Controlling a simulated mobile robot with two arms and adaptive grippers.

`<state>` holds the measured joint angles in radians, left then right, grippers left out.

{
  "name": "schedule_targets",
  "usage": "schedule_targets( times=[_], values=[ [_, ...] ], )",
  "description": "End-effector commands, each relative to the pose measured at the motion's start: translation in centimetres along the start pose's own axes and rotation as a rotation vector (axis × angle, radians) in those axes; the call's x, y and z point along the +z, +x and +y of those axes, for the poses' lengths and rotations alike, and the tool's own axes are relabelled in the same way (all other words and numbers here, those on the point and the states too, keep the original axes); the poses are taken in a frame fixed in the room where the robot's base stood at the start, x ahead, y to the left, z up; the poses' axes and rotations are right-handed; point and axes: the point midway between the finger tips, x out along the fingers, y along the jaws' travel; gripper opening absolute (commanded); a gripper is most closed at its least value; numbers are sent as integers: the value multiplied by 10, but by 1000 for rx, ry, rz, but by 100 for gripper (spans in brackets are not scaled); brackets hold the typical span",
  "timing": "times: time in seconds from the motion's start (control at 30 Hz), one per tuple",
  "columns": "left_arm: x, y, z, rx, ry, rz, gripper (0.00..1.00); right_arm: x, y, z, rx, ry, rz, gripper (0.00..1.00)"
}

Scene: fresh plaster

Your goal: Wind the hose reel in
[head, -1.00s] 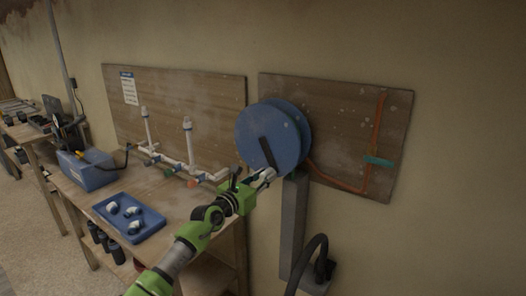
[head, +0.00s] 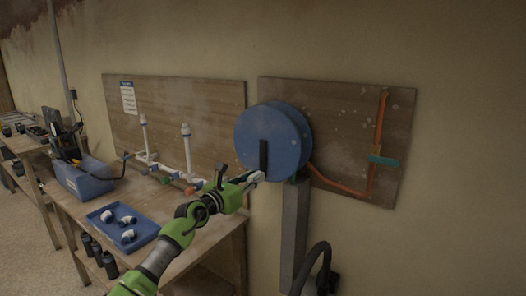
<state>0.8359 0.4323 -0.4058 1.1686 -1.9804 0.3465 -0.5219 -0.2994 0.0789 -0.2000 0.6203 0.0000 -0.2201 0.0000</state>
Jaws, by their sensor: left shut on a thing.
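The blue hose reel (head: 283,128) stands on a grey post (head: 294,225) in front of the wall boards. A dark crank bar (head: 263,156) is on its front face, near upright, its lower end towards my gripper. My left gripper (head: 257,177) is at the reel's lower edge, shut at the lower end of the bar; the gripped part is hidden by the fingers. A black hose (head: 317,262) curves up near the floor by the post. My right gripper is not in view.
A wooden workbench (head: 190,240) on the left holds a blue tray (head: 108,239) of white fittings, a blue box (head: 85,181) and white pipework (head: 187,152). An orange pipe with a teal handle (head: 384,161) is on the right board. Clear wall lies further right.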

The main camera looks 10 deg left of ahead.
Motion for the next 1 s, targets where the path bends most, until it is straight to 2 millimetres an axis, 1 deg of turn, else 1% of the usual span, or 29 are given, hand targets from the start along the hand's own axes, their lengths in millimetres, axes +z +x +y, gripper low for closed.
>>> schedule_targets(
  times=[0.03, 0.13, 0.17, 0.2, 0.23, 0.53, 0.6, 0.67, 0.9, 1.0],
  values=[
    [15, -1, 6, 10, 3, -25, 0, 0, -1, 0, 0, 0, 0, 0],
    [16, -1, 5, 10, 3, -25, 0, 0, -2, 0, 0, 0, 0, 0],
    [16, -1, 5, 10, 3, -25, 24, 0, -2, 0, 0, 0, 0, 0],
    [15, -1, 5, 10, 3, -25, 34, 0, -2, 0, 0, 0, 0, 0],
    [15, -1, 5, 9, 3, -24, 41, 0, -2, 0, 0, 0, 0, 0],
    [8, 0, 3, 6, 1, -13, 42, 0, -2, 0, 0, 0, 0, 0],
    [8, -2, 3, 6, 1, -11, 42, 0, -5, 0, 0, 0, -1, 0],
    [10, -6, 3, 6, 2, -10, 42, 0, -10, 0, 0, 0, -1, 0],
    [10, -31, 2, 5, 2, -8, 42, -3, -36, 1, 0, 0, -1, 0],
    [8, -40, 2, 5, 1, -7, 42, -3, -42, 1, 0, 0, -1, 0]
  ],
)
